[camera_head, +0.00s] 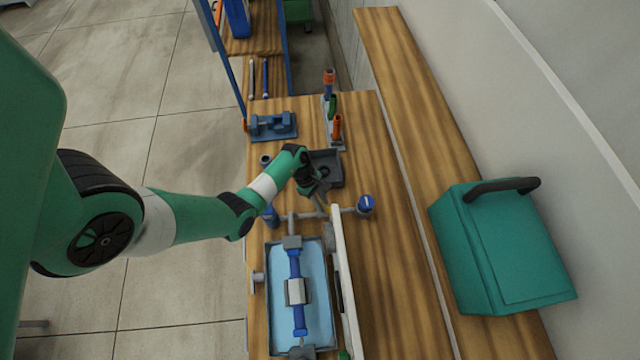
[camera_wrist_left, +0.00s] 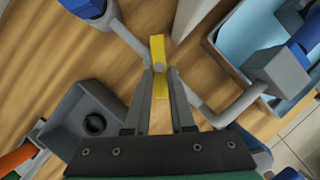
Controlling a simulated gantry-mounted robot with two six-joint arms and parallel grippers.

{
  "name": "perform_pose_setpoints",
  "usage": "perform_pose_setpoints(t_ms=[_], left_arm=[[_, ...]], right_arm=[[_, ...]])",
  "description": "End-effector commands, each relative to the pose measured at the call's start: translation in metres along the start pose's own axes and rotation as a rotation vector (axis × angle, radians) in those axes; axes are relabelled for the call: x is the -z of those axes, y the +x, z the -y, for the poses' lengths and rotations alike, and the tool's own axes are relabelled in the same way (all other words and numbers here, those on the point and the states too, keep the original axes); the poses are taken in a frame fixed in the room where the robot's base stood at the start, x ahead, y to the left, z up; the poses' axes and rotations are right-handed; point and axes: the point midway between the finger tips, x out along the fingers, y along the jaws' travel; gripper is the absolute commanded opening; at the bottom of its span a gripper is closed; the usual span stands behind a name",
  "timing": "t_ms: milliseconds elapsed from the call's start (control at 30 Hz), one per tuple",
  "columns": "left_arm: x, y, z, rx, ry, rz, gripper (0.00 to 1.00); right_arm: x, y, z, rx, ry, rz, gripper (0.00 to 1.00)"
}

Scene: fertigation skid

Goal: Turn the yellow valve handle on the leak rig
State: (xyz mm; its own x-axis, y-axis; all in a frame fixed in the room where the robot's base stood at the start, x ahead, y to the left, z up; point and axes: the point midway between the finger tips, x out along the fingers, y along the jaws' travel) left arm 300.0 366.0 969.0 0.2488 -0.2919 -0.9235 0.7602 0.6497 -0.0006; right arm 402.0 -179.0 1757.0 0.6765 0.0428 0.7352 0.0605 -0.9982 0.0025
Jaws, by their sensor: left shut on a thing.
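The yellow valve handle (camera_wrist_left: 157,47) shows in the left wrist view as a short bar on a grey pipe (camera_wrist_left: 129,38). My left gripper (camera_wrist_left: 160,72) is shut on it, with a fingertip on either side and yellow showing both beyond and between the fingers. A blue pipe with a silver sleeve (camera_head: 296,291) lies over the tray. My right gripper is not in view.
A dark grey open box (camera_head: 334,170) stands close behind the gripper. Blue-capped fittings (camera_head: 366,204) flank the pipes. A white upright panel (camera_head: 345,275) borders the tray's right side. A green toolbox (camera_head: 500,250) sits far right. Bench right of the panel is clear.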

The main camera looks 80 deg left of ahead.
Motion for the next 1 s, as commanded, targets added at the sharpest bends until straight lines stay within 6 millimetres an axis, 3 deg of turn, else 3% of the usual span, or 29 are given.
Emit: perform_pose_setpoints(t_ms=[600, 1000], left_arm=[[-0.002, 0.006, -0.011, 0.219, 0.531, -0.001, 0.00], [-0.004, 0.006, -0.015, 0.307, 0.747, -0.002, 0.00]], right_arm=[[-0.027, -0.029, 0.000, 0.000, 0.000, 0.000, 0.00], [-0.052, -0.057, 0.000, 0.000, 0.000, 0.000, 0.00]])
